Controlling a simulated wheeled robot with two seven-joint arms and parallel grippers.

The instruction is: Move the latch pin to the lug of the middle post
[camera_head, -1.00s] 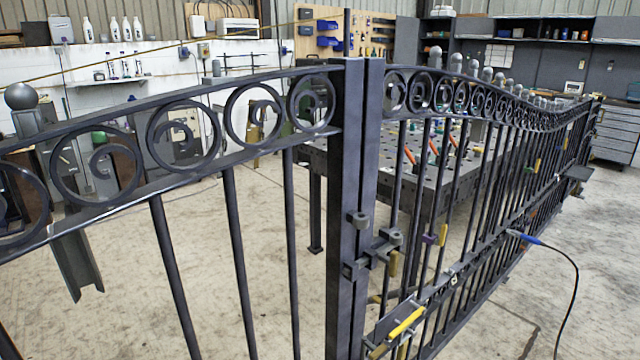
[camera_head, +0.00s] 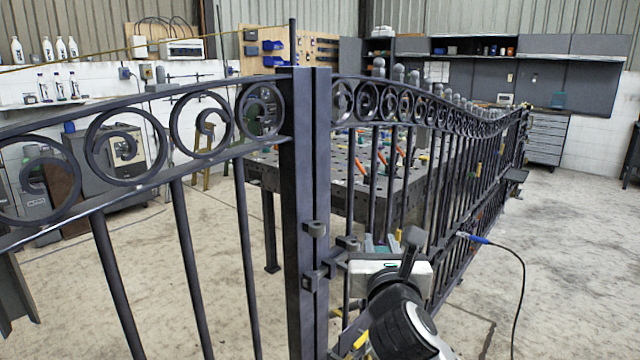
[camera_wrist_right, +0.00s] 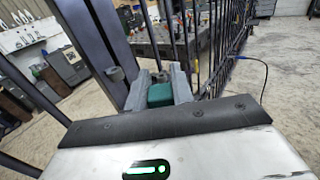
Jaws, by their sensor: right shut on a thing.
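The dark middle post (camera_head: 303,180) stands upright where the two gate leaves meet. A ring-like lug (camera_head: 315,228) sticks out from it, and a second lug (camera_head: 347,242) sits just right of it. My right gripper (camera_head: 381,245) is right of the lugs, apart from them in the picture. In the right wrist view, its grey fingers (camera_wrist_right: 160,88) are shut on a green block, which seems to be the grip of the latch pin (camera_wrist_right: 160,95). The rest of the pin is hidden or too small to tell. My left gripper is not in view.
The right gate leaf (camera_head: 440,110) runs back behind my right gripper. A blue-ended cable (camera_head: 480,240) hangs near its bars. A perforated work table (camera_head: 340,175) stands behind the gate. The floor at right (camera_head: 580,250) is mostly clear.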

